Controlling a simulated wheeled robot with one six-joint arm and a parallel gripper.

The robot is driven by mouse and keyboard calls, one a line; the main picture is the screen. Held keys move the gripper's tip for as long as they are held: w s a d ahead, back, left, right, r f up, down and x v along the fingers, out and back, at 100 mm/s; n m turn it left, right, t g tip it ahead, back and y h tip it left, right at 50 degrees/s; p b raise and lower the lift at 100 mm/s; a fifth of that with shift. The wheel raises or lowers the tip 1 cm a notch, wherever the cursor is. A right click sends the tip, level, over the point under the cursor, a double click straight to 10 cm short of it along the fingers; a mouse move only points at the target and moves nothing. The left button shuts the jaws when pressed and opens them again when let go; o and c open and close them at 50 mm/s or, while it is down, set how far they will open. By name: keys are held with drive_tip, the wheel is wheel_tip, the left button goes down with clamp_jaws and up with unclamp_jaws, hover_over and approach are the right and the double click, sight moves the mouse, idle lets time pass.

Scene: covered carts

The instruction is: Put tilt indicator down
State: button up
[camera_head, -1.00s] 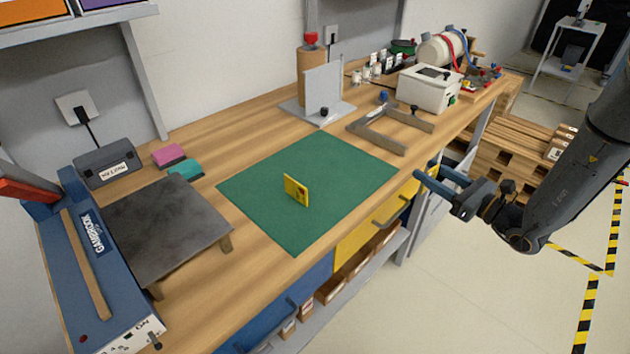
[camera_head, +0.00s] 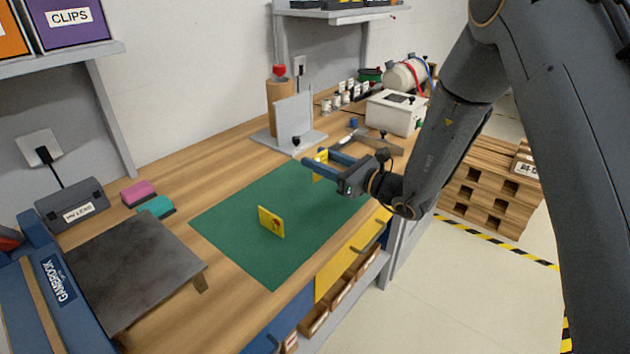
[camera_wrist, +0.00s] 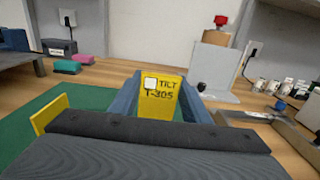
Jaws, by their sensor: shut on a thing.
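The tilt indicator (camera_wrist: 160,97) is a yellow plate marked "TILT T-305" with a small white square. It is upright between the two blue fingers of my gripper (camera_wrist: 163,92) in the wrist view. In the head view the indicator (camera_head: 320,166) is partly hidden by the fingers of my gripper (camera_head: 318,162). My gripper is shut on it over the far right part of the green mat (camera_head: 235,228). I cannot tell whether its lower edge touches the mat.
A second yellow plate (camera_head: 271,222) with a red mark stands on the mat. A grey bracket stand (camera_head: 293,125) is behind the mat, and a white box (camera_head: 393,112) is farther right. A dark plate stand (camera_head: 135,265) is at left. Open mat lies around the second plate.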

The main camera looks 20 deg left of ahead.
sight(320, 178)
drive_tip(key=shift+f+p, duration=0.55)
drive_tip(key=shift+f, duration=2.15)
drive_tip(key=shift+f, duration=0.1)
drive_tip(key=o, duration=1)
